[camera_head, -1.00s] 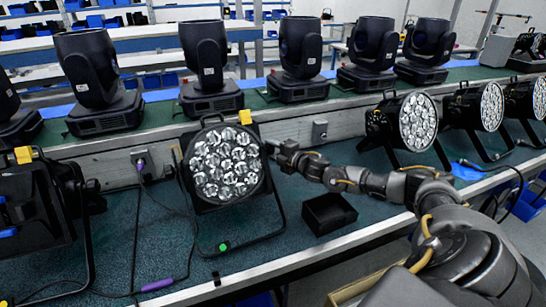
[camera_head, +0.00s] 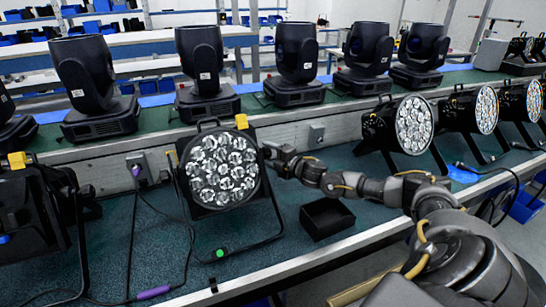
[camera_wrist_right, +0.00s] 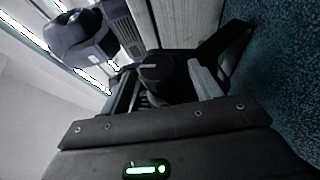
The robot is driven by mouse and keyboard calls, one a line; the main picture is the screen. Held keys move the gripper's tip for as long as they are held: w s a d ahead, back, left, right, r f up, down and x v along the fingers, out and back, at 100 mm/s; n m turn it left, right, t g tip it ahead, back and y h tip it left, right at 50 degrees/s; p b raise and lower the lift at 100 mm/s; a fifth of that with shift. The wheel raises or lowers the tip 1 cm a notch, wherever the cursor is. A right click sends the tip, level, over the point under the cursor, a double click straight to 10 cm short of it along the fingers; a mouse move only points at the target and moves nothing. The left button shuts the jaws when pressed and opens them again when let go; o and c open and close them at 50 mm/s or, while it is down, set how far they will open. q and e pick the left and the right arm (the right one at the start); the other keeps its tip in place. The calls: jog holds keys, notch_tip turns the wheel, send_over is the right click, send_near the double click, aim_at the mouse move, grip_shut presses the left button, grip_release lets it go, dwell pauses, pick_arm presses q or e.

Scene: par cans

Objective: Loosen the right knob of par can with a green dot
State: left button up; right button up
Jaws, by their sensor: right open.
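The par can (camera_head: 222,171) with a round face of clear lenses stands on the dark bench, held in a black bracket. A green dot (camera_head: 221,252) is on the bracket's foot. My right gripper (camera_head: 268,154) is at the right side of this par can, level with its upper half. In the right wrist view, a round black knob (camera_wrist_right: 157,68) with a light mark shows between the open fingers. I cannot tell whether the fingers touch it. The knob is hidden by the gripper in the head view. My left gripper is out of view.
An open black box (camera_head: 327,217) sits on the bench right of the par can, below my right arm. Another par can (camera_head: 30,215) stands at the left. A cable with a purple piece (camera_head: 153,293) lies in front. Several par cans (camera_head: 412,125) stand at the right.

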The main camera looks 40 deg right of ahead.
jog(key=shift+s, duration=0.4)
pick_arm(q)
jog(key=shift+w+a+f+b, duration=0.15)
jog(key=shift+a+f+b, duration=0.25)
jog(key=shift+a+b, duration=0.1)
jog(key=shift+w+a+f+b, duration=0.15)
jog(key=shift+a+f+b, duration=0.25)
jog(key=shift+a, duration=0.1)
pick_arm(e)
jog(key=s+d, duration=0.1)
jog(key=s, duration=0.8)
jog(key=shift+s+r, duration=0.4)
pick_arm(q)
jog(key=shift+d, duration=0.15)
pick_arm(e)
jog(key=shift+d, duration=0.1)
